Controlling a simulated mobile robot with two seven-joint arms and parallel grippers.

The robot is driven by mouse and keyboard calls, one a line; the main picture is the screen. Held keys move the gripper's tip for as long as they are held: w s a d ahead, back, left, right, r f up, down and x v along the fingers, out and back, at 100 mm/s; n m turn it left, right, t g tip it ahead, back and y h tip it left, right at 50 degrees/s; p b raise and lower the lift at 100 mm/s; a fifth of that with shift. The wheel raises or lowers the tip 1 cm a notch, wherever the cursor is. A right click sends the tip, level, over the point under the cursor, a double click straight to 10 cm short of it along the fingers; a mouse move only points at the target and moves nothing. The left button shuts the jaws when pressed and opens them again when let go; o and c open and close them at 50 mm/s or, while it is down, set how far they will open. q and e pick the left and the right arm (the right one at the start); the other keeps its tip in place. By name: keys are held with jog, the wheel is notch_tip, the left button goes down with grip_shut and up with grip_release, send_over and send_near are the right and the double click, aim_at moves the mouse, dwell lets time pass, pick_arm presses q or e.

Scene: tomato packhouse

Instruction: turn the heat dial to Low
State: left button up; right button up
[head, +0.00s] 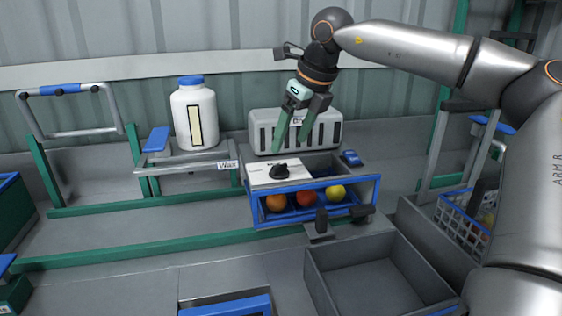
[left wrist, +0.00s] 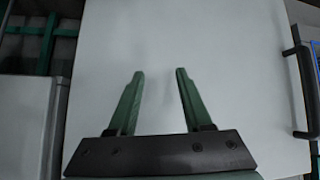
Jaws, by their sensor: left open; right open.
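The heat dial (head: 279,171) is a black knob on a white panel (head: 262,180) on top of a blue-framed unit in the head view. Its pointer and the panel's lettering are too small to read, so I cannot tell its setting. My right gripper (head: 290,150) points down with its two green fingers apart and empty. Its fingertips show just above and behind the dial, apparently not touching it. My left gripper (left wrist: 160,72) is open and empty in front of a plain pale surface (left wrist: 225,60), and does not show in the head view.
The blue frame (head: 318,213) holds orange, red and yellow fruit. A grey slotted box (head: 262,134) stands behind my right gripper. A white jar (head: 194,118) stands on a rack labelled Wax at left. An empty grey bin (head: 375,282) is in front. A black handle (left wrist: 301,92) shows in the left wrist view.

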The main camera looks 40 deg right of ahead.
aim_at(280, 165)
jog(key=x, duration=0.7)
jog(key=shift+r+b, duration=0.1)
jog(key=shift+b, duration=0.2)
grip_shut()
